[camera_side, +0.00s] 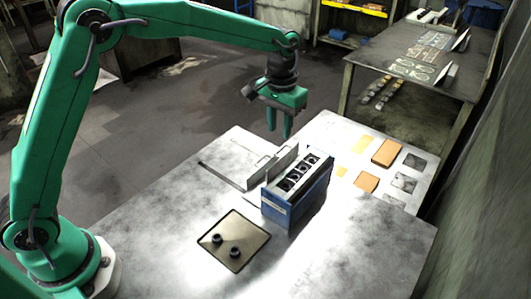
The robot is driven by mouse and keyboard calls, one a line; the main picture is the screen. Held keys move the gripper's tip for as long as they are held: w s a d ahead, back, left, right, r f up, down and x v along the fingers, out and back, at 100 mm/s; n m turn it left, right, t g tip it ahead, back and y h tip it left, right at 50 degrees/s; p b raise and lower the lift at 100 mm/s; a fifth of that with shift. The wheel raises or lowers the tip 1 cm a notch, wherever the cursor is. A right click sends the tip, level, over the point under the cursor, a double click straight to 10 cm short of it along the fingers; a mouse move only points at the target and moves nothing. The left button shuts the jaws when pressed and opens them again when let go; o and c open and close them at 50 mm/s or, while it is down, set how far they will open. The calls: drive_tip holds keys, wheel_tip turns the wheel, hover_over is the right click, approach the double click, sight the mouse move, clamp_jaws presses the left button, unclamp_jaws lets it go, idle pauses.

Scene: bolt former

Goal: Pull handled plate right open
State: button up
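Grey metal plates stand beside the blue former box (298,197). One grey plate (272,168) runs along the box's back left side, and another grey plate (221,174) extends to the left of it. A small thin handle (265,159) shows near where they meet; I cannot tell which plate bears it. My green gripper (279,134) hangs above and behind the plates, fingers pointing down. A gap shows between its fingers, with nothing in it. It appears apart from the plates and handle.
The box top has several dark round openings. A dark square tray (245,238) with two black round parts lies in front. Orange blocks (387,152) and dark squares lie on the white board (340,133) at right. The table's front right is clear. Another table (425,55) stands behind.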

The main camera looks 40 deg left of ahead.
sight(279, 150)
drive_tip(key=shift+f, duration=2.9)
clamp_jaws()
